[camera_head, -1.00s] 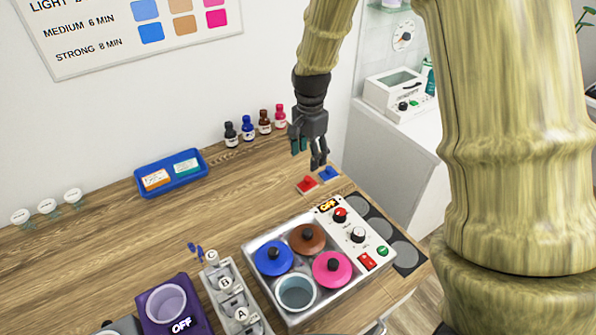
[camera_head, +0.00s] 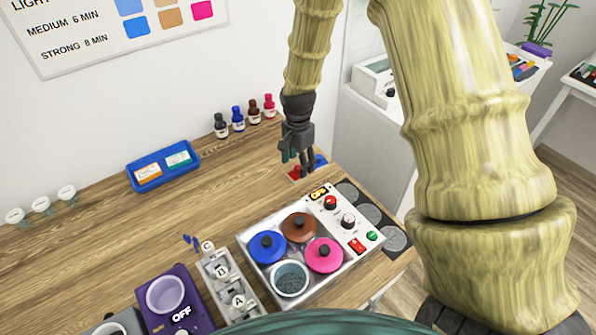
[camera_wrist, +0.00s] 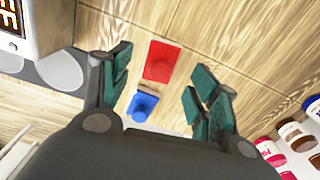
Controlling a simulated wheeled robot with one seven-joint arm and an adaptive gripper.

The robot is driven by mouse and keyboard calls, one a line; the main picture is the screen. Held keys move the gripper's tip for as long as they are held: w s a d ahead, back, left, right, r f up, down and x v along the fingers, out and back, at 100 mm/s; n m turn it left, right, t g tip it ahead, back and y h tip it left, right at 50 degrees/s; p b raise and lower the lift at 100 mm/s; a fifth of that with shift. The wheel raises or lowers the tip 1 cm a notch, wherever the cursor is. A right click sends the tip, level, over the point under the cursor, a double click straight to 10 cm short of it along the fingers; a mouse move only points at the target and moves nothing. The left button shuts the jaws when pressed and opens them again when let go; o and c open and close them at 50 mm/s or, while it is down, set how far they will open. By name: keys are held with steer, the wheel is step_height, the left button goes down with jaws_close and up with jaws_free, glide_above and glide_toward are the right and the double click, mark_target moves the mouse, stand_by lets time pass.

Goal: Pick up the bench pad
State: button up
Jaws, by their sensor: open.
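A steel bath (camera_head: 246,240) with coloured lids and a control panel (camera_head: 338,225) stands in front of the pads. A dark mat with grey discs (camera_head: 369,215) lies to its right. Several small bottles (camera_head: 237,119) stand behind left. A blue tray (camera_head: 133,183) lies further left.

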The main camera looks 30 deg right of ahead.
mark_target(298, 167)
steer(key=shift+f+p, duration=0.45)
steer(key=shift+f, duration=1.05)
steer(key=shift+c, duration=0.2)
steer(key=c, duration=1)
